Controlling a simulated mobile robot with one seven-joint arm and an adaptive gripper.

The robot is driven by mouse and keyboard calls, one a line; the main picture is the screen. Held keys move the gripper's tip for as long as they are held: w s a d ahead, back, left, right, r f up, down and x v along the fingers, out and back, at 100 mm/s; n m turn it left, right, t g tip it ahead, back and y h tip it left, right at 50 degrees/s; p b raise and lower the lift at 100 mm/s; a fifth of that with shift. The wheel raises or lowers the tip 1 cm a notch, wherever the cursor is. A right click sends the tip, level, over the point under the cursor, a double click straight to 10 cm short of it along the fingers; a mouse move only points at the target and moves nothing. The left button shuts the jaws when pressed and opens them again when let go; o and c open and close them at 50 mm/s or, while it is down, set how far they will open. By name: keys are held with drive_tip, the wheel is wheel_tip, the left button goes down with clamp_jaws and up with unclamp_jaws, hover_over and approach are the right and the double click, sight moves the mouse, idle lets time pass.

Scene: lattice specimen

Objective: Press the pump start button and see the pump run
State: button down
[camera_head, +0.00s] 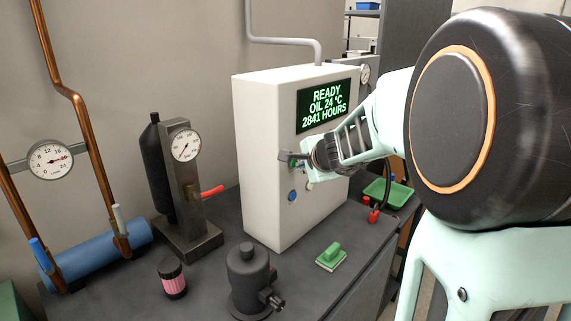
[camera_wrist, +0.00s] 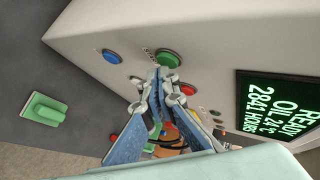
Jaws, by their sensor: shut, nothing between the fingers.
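The white pump cabinet (camera_head: 262,150) stands on the dark bench. Its lit display (camera_head: 324,105) reads READY, OIL 24 °C, 2841 HOURS; it also shows at the right of the wrist view (camera_wrist: 280,110). In the wrist view a round green button (camera_wrist: 168,58) sits on the panel, with a small label beside it too small to read. My gripper (camera_wrist: 163,74) is shut and empty, its fingertips close to the green button; I cannot tell whether they touch it. In the head view my gripper (camera_head: 291,158) is at the panel and largely hides that button.
A blue button (camera_head: 292,196) and a red button (camera_wrist: 188,89) are on the same panel. A green-handled block (camera_head: 331,255), a dark pump-like body (camera_head: 248,280) and a pink-banded jar (camera_head: 172,278) stand on the bench. A gauge stand (camera_head: 187,185) is left of the cabinet.

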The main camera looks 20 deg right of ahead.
drive_tip(key=shift+w+a, duration=0.2)
drive_tip(key=shift+w, duration=0.1)
idle(0.6)
drive_tip(key=shift+s, duration=0.1)
drive_tip(key=shift+s+d+b, duration=0.3)
drive_tip(key=shift+s+d, duration=0.1)
drive_tip(key=shift+s, duration=0.2)
drive_tip(key=s+d, duration=0.1)
drive_tip(key=s+d+b, duration=0.1)
drive_tip(key=s, duration=0.2)
drive_tip(key=shift+s+d+b, duration=0.1)
drive_tip(key=shift+d+b, duration=0.2)
drive_tip(key=shift+d, duration=0.1)
idle(0.5)
